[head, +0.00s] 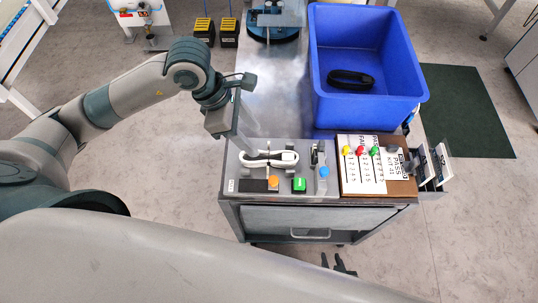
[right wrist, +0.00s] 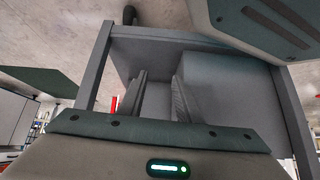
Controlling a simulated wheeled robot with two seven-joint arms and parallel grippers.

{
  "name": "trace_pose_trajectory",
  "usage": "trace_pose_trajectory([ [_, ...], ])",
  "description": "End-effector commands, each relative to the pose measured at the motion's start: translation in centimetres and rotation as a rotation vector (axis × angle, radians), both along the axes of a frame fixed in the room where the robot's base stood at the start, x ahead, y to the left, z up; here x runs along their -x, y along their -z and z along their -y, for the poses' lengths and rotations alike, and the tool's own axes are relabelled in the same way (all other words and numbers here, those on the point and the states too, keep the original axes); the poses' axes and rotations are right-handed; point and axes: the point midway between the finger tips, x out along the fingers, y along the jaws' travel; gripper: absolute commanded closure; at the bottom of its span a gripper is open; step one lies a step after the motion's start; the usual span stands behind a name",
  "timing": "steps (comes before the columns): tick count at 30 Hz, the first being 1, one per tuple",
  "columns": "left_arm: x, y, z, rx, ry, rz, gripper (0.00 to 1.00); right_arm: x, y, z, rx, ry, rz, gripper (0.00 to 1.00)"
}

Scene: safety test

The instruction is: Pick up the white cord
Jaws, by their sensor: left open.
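The white cord (head: 284,157) lies in a coiled bundle on the grey panel at the near left of the metal cart's top. My left gripper (head: 250,146) points down over the left part of the cord, its jaws open. Its fingertips overlap the cord's left end in the head view, and I cannot tell whether they touch it. My right gripper (right wrist: 160,95) shows in the right wrist view with its two fingers apart and nothing seen between them, in front of grey cart surfaces.
Beside the cord are an orange button (head: 273,182), a green button (head: 299,184) and a blue-topped part (head: 323,172). A board with coloured knobs (head: 376,185) lies right. A blue bin (head: 366,104) holding a black coil (head: 351,78) stands behind.

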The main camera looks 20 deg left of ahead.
Motion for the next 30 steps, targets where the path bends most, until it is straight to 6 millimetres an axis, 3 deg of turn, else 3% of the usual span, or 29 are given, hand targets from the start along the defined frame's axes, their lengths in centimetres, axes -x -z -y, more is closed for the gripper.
trace_pose_trajectory([
  [9,-0.4,4.0,1.7,0.002,0.000,-0.003,0.53,2.5,1.3,1.2,0.025,0.001,-0.073,0.69],
  [26,-0.5,4.7,1.9,0.001,-0.001,-0.001,0.53,2.8,1.3,1.4,0.030,0.001,-0.083,0.69],
  [30,-0.6,5.7,2.2,0.000,-0.001,-0.004,0.53,3.8,1.6,1.8,0.038,0.002,-0.113,0.69],
])
